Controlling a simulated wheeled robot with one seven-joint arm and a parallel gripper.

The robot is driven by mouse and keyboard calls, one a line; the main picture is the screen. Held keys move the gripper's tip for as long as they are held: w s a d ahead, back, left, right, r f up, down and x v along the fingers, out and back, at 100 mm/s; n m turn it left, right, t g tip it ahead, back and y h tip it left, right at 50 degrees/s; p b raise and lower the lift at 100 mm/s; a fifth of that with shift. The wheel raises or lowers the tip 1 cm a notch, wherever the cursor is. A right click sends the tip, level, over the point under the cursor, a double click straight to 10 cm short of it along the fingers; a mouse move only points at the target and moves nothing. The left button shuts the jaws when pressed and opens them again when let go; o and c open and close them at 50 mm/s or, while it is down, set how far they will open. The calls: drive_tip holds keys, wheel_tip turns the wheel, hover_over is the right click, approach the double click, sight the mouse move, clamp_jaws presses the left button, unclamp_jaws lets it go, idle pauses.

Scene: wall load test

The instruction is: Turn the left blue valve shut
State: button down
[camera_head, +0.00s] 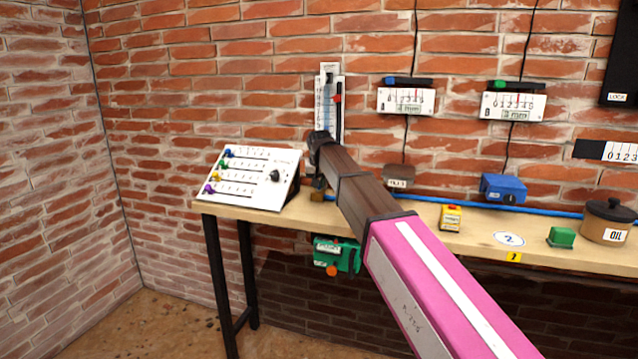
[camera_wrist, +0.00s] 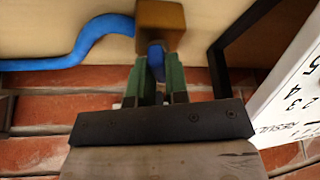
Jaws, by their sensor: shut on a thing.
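The left blue valve shows in the wrist view as a brass-brown block (camera_wrist: 160,18) with a blue handle (camera_wrist: 156,52) and a blue hose (camera_wrist: 100,32) running off to the left. My gripper (camera_wrist: 156,76) has green fingers on both sides of the blue handle and is shut on it. The handle is partly hidden between the fingers, so its exact angle is hard to tell. In the head view the brown block (camera_head: 317,197) shows small at the table's back, beside the end of my arm. My arm hides most of the valve and gripper there.
A white sloped panel with coloured knobs (camera_head: 250,178) stands close left of my gripper. A vertical gauge (camera_head: 328,95) hangs on the brick wall behind. The blue hose (camera_head: 540,211) runs along the table. A blue box (camera_head: 503,188), yellow block (camera_head: 450,218) and oil pot (camera_head: 606,222) stand right.

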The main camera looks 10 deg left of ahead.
drive_tip(key=shift+a+m+h, duration=0.15)
drive_tip(key=shift+m+h, duration=0.75)
drive_tip(key=shift+m, duration=1.2)
drive_tip(key=c, duration=1.1)
unclamp_jaws()
drive_tip(key=shift+r, duration=0.1)
drive_tip(key=v, duration=1)
drive_tip(key=shift+s+r, duration=0.25)
